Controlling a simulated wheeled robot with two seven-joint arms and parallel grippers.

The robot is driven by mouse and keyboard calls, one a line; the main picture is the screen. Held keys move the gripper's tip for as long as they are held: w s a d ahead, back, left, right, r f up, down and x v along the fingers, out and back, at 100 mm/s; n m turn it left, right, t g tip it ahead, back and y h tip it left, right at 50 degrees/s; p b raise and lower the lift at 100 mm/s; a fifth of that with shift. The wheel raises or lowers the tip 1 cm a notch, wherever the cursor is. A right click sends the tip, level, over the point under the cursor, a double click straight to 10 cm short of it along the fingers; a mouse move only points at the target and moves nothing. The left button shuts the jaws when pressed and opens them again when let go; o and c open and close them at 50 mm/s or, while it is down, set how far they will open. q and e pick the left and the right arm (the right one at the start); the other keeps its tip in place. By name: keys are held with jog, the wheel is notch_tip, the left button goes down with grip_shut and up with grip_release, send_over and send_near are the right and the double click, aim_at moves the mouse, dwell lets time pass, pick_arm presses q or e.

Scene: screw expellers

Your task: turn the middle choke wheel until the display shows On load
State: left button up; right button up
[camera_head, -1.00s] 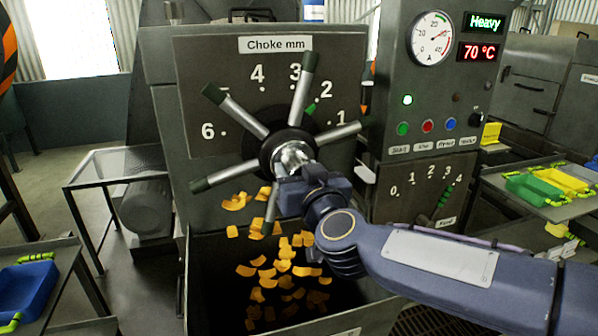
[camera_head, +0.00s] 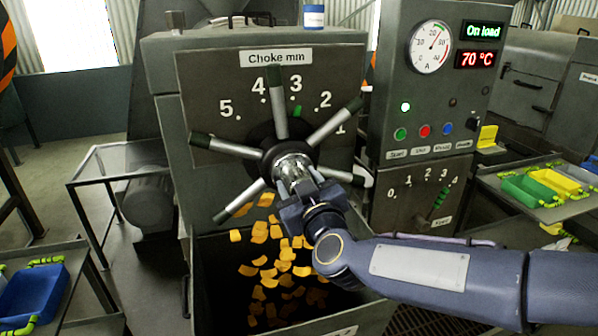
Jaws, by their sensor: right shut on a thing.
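The choke wheel (camera_head: 290,160) stands in front of the plate labelled Choke mm, with several metal spokes tipped in dark green around a shiny hub. A green pointer mark (camera_head: 297,112) on the dial sits just below the 3. The display (camera_head: 481,31) reads On load in green, with 70 °C in red below it. My right gripper (camera_head: 303,190) is at the lower right of the hub, shut on a wheel spoke; its fingers partly hide the lower spokes. My left gripper is not in view.
A gauge (camera_head: 430,47) and several buttons (camera_head: 425,131) are on the control panel at the right. Orange flakes (camera_head: 270,262) fall into the bin (camera_head: 215,290) below the wheel. Trays stand at both sides, including a blue one (camera_head: 33,294).

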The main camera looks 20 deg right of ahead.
jog(key=shift+n+p, duration=0.6)
jog(key=shift+n, duration=0.2)
jog(key=o, duration=1.4)
jog(key=s, duration=0.7)
jog(key=shift+s+d, duration=0.15)
jog(key=shift+s, duration=0.25)
